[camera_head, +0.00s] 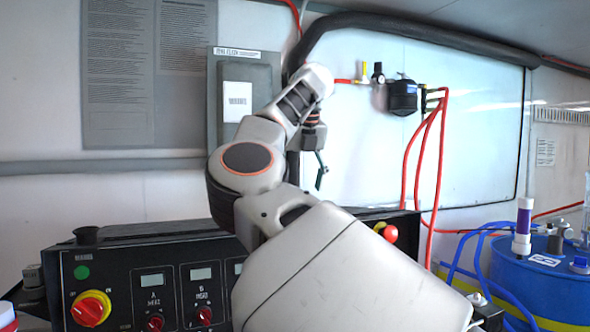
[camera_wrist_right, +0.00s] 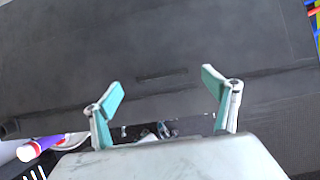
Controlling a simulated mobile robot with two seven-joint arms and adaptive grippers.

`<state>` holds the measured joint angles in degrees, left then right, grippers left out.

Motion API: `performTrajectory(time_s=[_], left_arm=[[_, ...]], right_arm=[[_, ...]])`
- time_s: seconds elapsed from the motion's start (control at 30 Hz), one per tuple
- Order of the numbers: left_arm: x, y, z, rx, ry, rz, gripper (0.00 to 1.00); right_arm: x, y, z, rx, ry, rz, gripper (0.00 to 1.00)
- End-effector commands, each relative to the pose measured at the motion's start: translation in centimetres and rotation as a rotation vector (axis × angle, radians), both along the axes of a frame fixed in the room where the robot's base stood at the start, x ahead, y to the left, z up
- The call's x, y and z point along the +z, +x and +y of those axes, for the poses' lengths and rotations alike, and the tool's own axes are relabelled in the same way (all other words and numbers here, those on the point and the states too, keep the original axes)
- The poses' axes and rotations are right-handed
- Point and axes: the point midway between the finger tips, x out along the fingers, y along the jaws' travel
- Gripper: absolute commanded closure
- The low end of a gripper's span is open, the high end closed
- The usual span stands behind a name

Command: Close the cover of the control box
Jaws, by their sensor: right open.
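A grey box (camera_head: 263,78) with a white label is mounted on the back wall, partly hidden behind my right arm. I cannot tell whether it is the control box or how its cover stands. A black control panel (camera_head: 120,280) with dials and displays stands below it. My right gripper (camera_head: 321,170) shows small beside the arm's wrist, right of the grey box. In the right wrist view my right gripper (camera_wrist_right: 164,82) is open with nothing between its fingers. A broad dark grey surface (camera_wrist_right: 80,60) lies beyond the fingers; contact cannot be told. My left gripper is out of view.
Red hoses (camera_head: 436,150) hang from a black regulator (camera_head: 402,97) on the wall. A blue drum (camera_head: 545,285) with blue hoses stands at the lower right. A red knob (camera_head: 390,233) sits near my right arm. The wall between regulator and grey box is mostly bare.

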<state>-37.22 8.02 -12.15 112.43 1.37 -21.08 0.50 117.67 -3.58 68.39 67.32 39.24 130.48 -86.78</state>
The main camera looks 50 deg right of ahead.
Motion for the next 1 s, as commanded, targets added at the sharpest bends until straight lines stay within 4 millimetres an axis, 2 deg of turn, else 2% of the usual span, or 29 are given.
performTrajectory(time_s=[0.03,0.2,0.4,0.6,1.0], left_arm=[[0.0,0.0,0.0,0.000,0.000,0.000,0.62],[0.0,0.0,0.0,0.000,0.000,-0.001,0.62],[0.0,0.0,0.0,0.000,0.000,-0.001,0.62],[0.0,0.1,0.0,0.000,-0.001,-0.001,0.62],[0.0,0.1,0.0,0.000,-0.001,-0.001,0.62]], right_arm=[[1.1,0.0,-0.1,0.001,-0.001,-0.003,0.14],[4.0,0.0,0.0,0.001,0.000,-0.001,0.14],[6.0,0.0,0.0,0.000,0.001,0.000,0.14],[6.7,-0.1,0.0,-0.001,0.002,0.000,0.14],[6.7,-0.1,0.0,-0.001,0.002,0.000,0.14]])
